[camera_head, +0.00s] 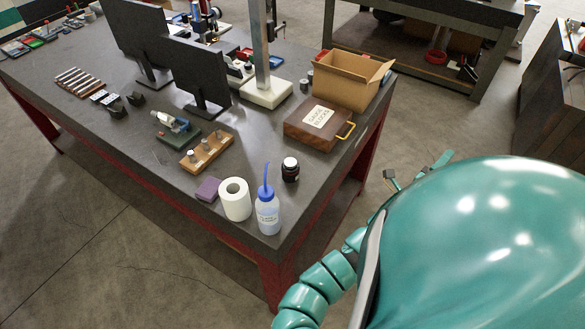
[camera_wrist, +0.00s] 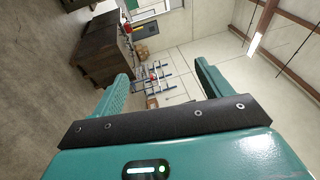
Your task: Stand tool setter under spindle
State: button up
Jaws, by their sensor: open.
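No spindle can be clearly made out in either view. A short black cylinder with a pale top (camera_head: 290,169) stands upright on the dark workbench (camera_head: 130,135), near its front right edge; it may be the tool setter, but I cannot tell for sure. In the wrist view, my gripper (camera_wrist: 163,82) is open and empty, with its two teal fingers apart and facing a distant wall and floor. In the head view, its small fingertips (camera_head: 418,172) show beyond my arm, to the right of the bench and apart from everything on it.
Near the cylinder stand a blue-capped wash bottle (camera_head: 268,215), a white paper roll (camera_head: 235,199) and a wooden gauge block box (camera_head: 318,124). An open cardboard box (camera_head: 345,82), a white-based column stand (camera_head: 267,92) and two monitors (camera_head: 196,72) stand behind. Open floor lies right of the bench.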

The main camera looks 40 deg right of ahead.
jog(key=w+a+f+t+y, duration=0.1)
jog(key=w+f+t+y, duration=0.3)
jog(key=w+t, duration=0.15)
jog(key=t+y+b, duration=0.5)
jog(key=t+y, duration=0.1)
jog(key=y, duration=1.1)
send_near(291, 169)
jog(key=b, duration=0.2)
jog(key=w+f+b, duration=0.1)
jog(key=b, duration=0.1)
jog(key=shift+w+f+b, duration=0.2)
jog(key=shift+f+b, duration=0.05)
jog(key=shift+b, duration=0.1)
jog(key=x, duration=0.1)
jog(key=p+x, duration=0.2)
jog(key=shift+w+r+g, duration=0.2)
jog(key=shift+w+g, duration=0.05)
jog(key=shift+w, duration=0.15)
jog(key=shift+d+f+p+x, duration=0.2)
jog(key=shift+p+x, duration=0.45)
jog(key=shift+x, duration=0.5)
jog(key=shift+d+f+p+x, duration=0.1)
jog(key=shift+d+p+x, duration=0.1)
jog(key=shift+p+x, duration=0.7)
jog(key=shift+x, duration=1.2)
